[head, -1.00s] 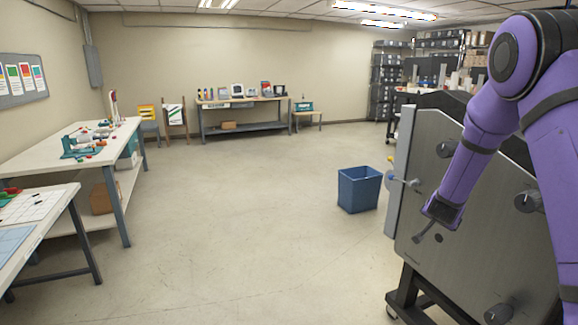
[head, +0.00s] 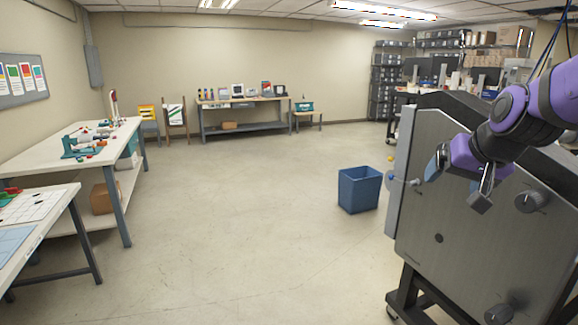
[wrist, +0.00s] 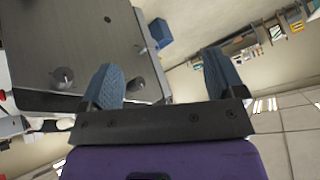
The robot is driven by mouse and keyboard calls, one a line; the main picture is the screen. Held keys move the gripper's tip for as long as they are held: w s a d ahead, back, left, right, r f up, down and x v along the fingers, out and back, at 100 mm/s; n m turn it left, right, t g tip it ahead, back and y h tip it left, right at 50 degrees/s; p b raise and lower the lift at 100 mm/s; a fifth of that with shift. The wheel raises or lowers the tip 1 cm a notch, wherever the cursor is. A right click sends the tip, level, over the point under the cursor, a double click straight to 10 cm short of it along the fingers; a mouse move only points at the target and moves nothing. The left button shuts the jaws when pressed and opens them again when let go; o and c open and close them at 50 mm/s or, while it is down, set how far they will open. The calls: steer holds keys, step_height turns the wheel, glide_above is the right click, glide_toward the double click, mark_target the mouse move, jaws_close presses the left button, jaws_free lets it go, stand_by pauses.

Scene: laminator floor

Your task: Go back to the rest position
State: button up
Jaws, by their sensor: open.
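My purple arm reaches in from the right edge of the head view, in front of the grey machine panel (head: 470,240). My gripper (head: 458,180) hangs before the upper part of that panel, with its fingers apart. In the wrist view my gripper (wrist: 165,80) shows two blue-grey ribbed fingers spread wide, with nothing between them. The panel (wrist: 75,40) also shows there, behind and beside the left finger. A black knob (head: 530,201) is on the panel to the right of my gripper.
A blue bin (head: 359,190) stands on the floor left of the machine. A lower knob (head: 498,313) sits near the panel's bottom. White-topped workbenches (head: 65,152) line the left side. The middle of the floor is clear.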

steer(key=s+a+r+n+g, duration=0.1)
steer(key=s+n+g, duration=0.1)
steer(key=s, duration=1.8)
steer(key=shift+s+a+r+n+h, duration=0.2)
steer(key=shift+s+r+n+h, duration=0.2)
steer(key=shift+n, duration=0.2)
steer(key=shift+w, duration=0.1)
